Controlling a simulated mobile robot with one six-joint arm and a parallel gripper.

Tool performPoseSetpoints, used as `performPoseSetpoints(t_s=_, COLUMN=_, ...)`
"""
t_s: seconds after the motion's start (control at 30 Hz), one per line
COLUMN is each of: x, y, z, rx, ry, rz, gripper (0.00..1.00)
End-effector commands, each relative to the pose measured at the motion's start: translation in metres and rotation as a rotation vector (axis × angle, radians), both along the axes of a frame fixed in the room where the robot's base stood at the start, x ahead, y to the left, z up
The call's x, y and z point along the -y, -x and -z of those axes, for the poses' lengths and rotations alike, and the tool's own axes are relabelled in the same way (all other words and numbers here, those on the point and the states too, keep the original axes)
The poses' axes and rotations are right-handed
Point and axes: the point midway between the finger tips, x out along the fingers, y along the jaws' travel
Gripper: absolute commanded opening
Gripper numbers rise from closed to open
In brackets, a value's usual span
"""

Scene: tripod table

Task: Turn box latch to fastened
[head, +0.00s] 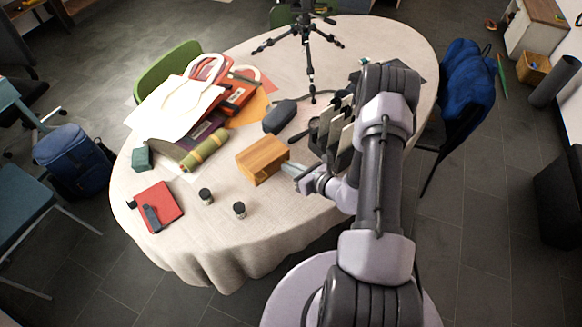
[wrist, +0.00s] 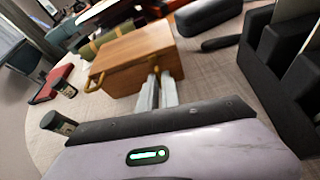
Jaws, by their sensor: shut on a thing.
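The wooden box (head: 262,160) stands on the table near its front middle, its lid closed. It also shows in the wrist view (wrist: 128,62), with a brass-coloured handle (wrist: 96,78) at its left end. My gripper (head: 287,168) reaches the box from the right. In the wrist view my gripper's two fingertips (wrist: 156,74) are close together against the box's near face, shut on the small latch there. The latch itself is hidden between the fingers, so its angle cannot be told.
Two dark small jars (head: 239,208) stand left of my gripper. A black slotted rack (head: 335,135) is close behind my wrist. A dark case (head: 279,117), a rolled green mat (head: 204,150) and a red notebook (head: 160,203) lie around. The front table edge is clear.

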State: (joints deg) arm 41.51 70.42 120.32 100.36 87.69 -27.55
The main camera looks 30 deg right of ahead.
Motion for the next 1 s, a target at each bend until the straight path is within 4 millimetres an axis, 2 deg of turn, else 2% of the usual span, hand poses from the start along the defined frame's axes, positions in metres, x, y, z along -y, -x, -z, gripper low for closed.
performPoseSetpoints(t_s=0.37, x=-0.0016, y=0.0000, z=-0.0003, rx=0.028, ry=0.120, rz=-0.001, gripper=0.00)
performPoseSetpoints(t_s=0.87, x=-0.0017, y=0.0000, z=-0.0005, rx=0.032, ry=0.133, rz=0.000, gripper=0.00)
performPoseSetpoints(t_s=0.9, x=-0.0017, y=0.0000, z=-0.0005, rx=0.032, ry=0.133, rz=0.000, gripper=0.15)
performPoseSetpoints(t_s=0.97, x=-0.0017, y=0.0000, z=-0.0005, rx=0.031, ry=0.133, rz=-0.001, gripper=0.27)
performPoseSetpoints(t_s=1.0, x=-0.0017, y=0.0001, z=-0.0004, rx=0.031, ry=0.133, rz=-0.001, gripper=0.29)
